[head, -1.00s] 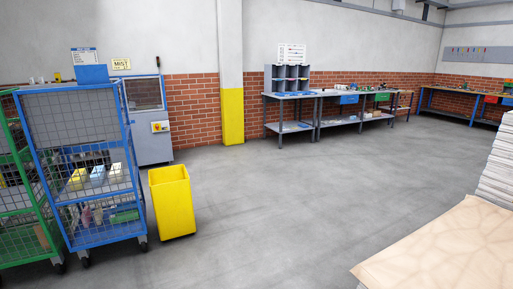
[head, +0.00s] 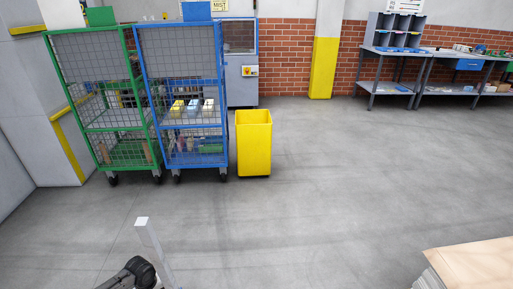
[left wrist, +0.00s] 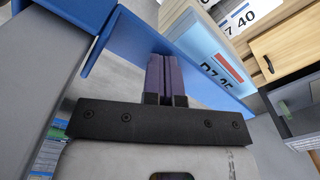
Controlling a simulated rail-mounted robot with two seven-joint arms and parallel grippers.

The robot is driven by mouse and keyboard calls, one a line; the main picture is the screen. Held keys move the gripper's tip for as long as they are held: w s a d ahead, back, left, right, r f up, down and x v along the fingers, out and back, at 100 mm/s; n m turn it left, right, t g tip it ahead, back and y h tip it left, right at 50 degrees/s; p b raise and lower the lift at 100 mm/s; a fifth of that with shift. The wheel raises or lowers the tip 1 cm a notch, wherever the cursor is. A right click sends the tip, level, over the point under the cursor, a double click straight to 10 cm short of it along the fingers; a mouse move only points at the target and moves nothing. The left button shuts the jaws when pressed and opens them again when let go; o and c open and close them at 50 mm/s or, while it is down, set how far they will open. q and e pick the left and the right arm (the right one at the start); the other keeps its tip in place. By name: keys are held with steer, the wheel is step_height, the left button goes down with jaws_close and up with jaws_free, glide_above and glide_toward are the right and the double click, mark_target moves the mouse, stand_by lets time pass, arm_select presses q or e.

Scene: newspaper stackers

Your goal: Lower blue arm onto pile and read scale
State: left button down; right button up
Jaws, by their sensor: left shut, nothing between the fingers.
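My left gripper (left wrist: 166,80) shows in the left wrist view, its dark purple fingers shut with nothing between them. A blue bar (left wrist: 190,82) runs diagonally right behind the fingertips; I cannot tell if they touch it. Another blue strip (left wrist: 68,90) slopes down to the left. I cannot tell which of these is the blue arm. A light blue label plate (left wrist: 214,62) with large printed characters is beyond the fingertips. In the head view a pile with a tan top sheet (head: 475,262) is cut off at the bottom right. My right gripper is not in view.
A green mesh cart (head: 125,150), a blue mesh cart (head: 185,60) and a yellow bin (head: 254,145) stand at the left and middle back. A workbench (head: 385,84) is against the brick wall. A pale upright post (head: 150,240) stands at the bottom. The middle floor is clear.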

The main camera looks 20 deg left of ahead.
arm_select(q)
steer(key=shift+f+b, duration=0.8)
steer(key=shift+f, duration=1.05)
steer(key=shift+r, duration=0.1)
step_height(320, 180, up, 8)
steer(key=p, duration=0.9)
steer(key=shift+p, duration=0.4)
